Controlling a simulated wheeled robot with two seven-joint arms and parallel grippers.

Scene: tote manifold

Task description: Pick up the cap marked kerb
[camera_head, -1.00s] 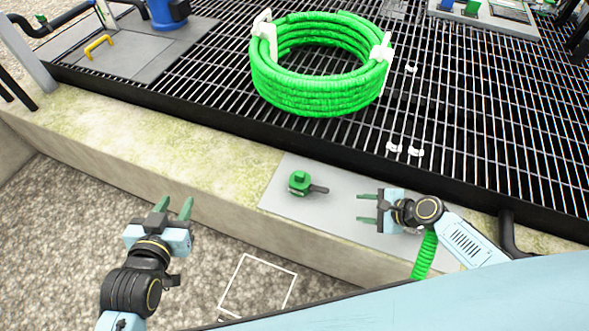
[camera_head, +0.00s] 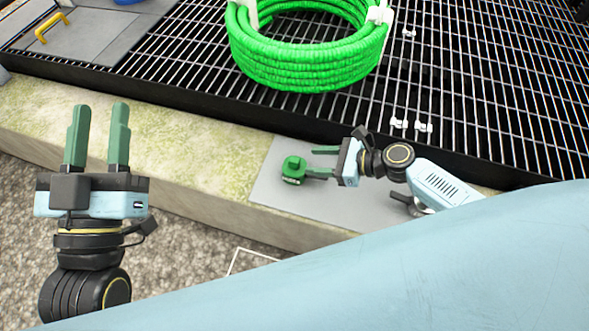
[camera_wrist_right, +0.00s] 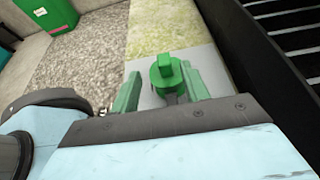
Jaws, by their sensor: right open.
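The green cap (camera_head: 294,168) has a raised tab on top and a dark label on its side, too small to read. It rests on a grey plate (camera_head: 265,188) on the concrete kerb. My right gripper (camera_head: 311,162) is open, its fingertips just right of the cap. In the right wrist view the cap (camera_wrist_right: 164,72) shows ahead, between the two green fingers (camera_wrist_right: 160,90); I cannot tell whether they touch it. A dark part below the cap is partly hidden. My left gripper (camera_head: 97,120) is open and empty, raised at the left, well away from the cap.
A coiled green hose (camera_head: 300,65) in white holders sits on the black grating (camera_head: 480,90) behind the kerb. Small white clips (camera_head: 412,126) are on the grating. Gravel (camera_head: 190,250) lies in front. A green box (camera_wrist_right: 47,14) shows in the right wrist view.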

